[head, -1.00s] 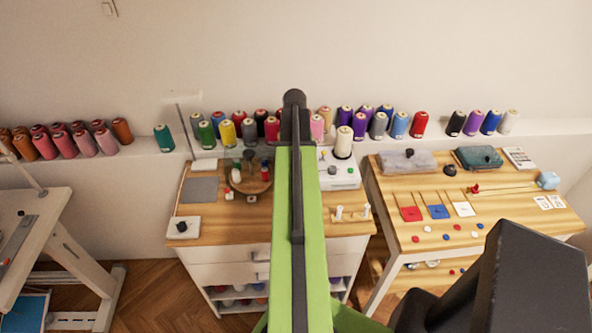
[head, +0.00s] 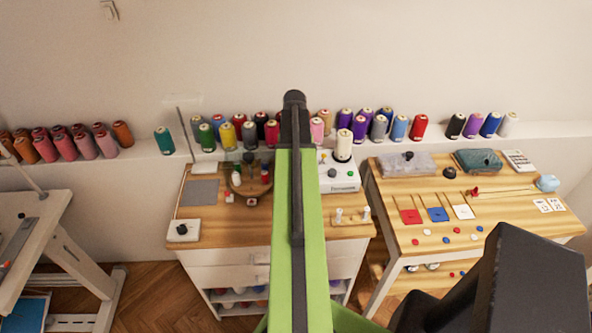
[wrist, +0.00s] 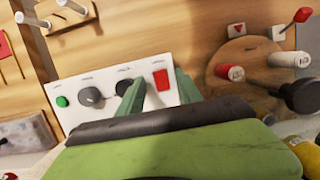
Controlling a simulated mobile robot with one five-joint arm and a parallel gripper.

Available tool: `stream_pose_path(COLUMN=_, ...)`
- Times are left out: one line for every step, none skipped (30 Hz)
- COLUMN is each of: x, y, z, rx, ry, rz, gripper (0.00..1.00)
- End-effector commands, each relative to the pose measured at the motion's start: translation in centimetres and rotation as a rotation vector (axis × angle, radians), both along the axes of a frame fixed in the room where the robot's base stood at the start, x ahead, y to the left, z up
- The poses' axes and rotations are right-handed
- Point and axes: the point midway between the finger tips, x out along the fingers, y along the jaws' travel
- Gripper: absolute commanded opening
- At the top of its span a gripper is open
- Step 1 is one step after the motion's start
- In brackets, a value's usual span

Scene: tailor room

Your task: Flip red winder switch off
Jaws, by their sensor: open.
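The winder is a white box with a white thread cone (head: 343,146) on it, right of my arm in the head view. Its front panel (wrist: 75,80) shows in the wrist view with a green button (wrist: 62,101), a grey knob (wrist: 92,96), a black knob (wrist: 124,87) and a red switch (wrist: 161,79). My gripper (wrist: 158,80) is open, with one green finger over the black knob's edge and the other right of the red switch. The switch appears between the fingers. Contact cannot be told. In the head view my arm hides the gripper and the red switch.
A round wooden stand (wrist: 220,85) with spools and a black knob is close to the right of the panel in the wrist view. A peg rack (head: 352,218) is at the bench's front right. Thread cones line the shelf behind. A second table (head: 400,235) stands right.

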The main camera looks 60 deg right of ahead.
Motion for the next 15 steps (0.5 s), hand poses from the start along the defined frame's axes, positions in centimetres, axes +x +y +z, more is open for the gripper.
stream_pose_path(x=0.1, y=-0.2, z=1.1, rx=0.0, ry=0.0, rz=0.0, gripper=0.42)
stream_pose_path(x=0.2, y=-0.2, z=1.5, rx=0.0, ry=0.0, rz=0.0, gripper=0.42)
stream_pose_path(x=0.2, y=-0.4, z=2.2, rx=0.0, ry=0.0, rz=0.0, gripper=0.42)
stream_pose_path(x=0.3, y=-0.5, z=2.8, rx=0.0, ry=0.0, rz=0.0, gripper=0.42)
stream_pose_path(x=0.4, y=-0.6, z=3.4, rx=0.0, ry=0.0, rz=0.0, gripper=0.42)
stream_pose_path(x=0.5, y=-0.8, z=4.3, rx=0.0, ry=0.0, rz=0.0, gripper=0.42)
stream_pose_path(x=0.6, y=-0.9, z=4.9, rx=0.0, ry=0.0, rz=0.0, gripper=0.42)
stream_pose_path(x=0.7, y=-1.1, z=5.6, rx=0.0, ry=0.0, rz=0.0, gripper=0.42)
stream_pose_path(x=0.8, y=-1.3, z=6.5, rx=0.0, ry=0.0, rz=0.0, gripper=0.42)
stream_pose_path(x=0.9, y=-1.4, z=7.2, rx=0.0, ry=0.0, rz=0.0, gripper=0.42)
stream_pose_path(x=1.0, y=-1.5, z=7.9, rx=0.0, ry=0.0, rz=0.0, gripper=0.42)
stream_pose_path(x=1.2, y=-1.7, z=8.8, rx=0.0, ry=0.0, rz=0.0, gripper=0.42)
stream_pose_path(x=1.3, y=-1.9, z=9.4, rx=0.0, ry=0.0, rz=0.0, gripper=0.42)
stream_pose_path(x=1.3, y=-2.0, z=10.1, rx=0.0, ry=0.0, rz=0.0, gripper=0.42)
stream_pose_path(x=1.5, y=-2.2, z=11.0, rx=0.0, ry=0.0, rz=0.0, gripper=0.42)
